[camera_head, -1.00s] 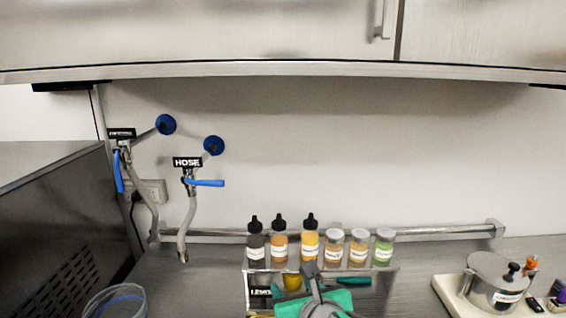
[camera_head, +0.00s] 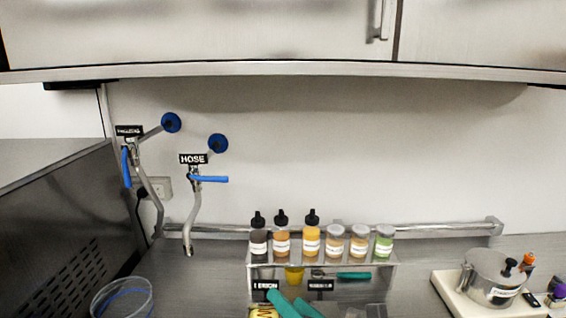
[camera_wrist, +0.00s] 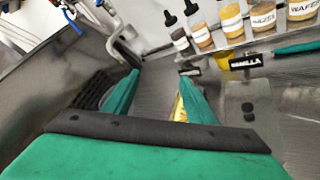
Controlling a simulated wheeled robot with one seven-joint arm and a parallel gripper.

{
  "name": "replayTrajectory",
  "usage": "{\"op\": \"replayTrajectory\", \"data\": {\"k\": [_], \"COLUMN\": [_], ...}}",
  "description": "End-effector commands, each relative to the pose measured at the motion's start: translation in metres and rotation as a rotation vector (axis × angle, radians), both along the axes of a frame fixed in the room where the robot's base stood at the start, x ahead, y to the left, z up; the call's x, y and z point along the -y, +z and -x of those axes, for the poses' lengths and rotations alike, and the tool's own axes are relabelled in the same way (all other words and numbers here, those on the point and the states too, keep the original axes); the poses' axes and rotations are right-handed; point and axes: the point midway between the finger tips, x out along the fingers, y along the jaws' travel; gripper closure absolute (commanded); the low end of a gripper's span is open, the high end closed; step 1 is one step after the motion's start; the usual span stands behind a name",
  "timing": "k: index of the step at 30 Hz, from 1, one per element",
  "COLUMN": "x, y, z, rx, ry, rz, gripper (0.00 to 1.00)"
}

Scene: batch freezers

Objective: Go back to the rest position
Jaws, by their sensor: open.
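My gripper (camera_wrist: 159,80) shows in the wrist view with its two green fingers apart and nothing between them. In the head view the green fingertips of my gripper (camera_head: 287,300) show at the bottom edge, in front of the bottle rack (camera_head: 322,265); the rest of the arm is out of view. In the wrist view a yellow item (camera_wrist: 180,108) shows beside the right finger, partly hidden by it. I cannot tell whether they touch.
Bottles and jars (camera_head: 312,240) stand on the rack. A clear container (camera_head: 122,298) is at bottom left, beside a steel machine (camera_head: 60,215). Blue-handled taps (camera_head: 208,179) stick out from the wall. Cabinets (camera_head: 200,35) hang above.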

Motion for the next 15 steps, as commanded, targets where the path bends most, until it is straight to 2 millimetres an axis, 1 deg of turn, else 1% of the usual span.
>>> {"op": "replayTrajectory", "data": {"k": [1, 5, 6, 9, 11, 15], "x": [0.022, 0.057, 0.067, 0.09, 0.102, 0.124], "y": [-0.017, -0.051, -0.062, -0.088, -0.103, -0.136], "z": [0.004, 0.023, 0.03, 0.05, 0.064, 0.1], "rx": [-0.04, -0.123, -0.148, -0.209, -0.244, -0.316], "ry": [-0.048, -0.133, -0.159, -0.225, -0.263, -0.345], "rz": [-0.04, -0.181, -0.229, -0.356, -0.436, -0.637], "gripper": [0.49, 0.49, 0.49, 0.49, 0.49, 0.49]}}
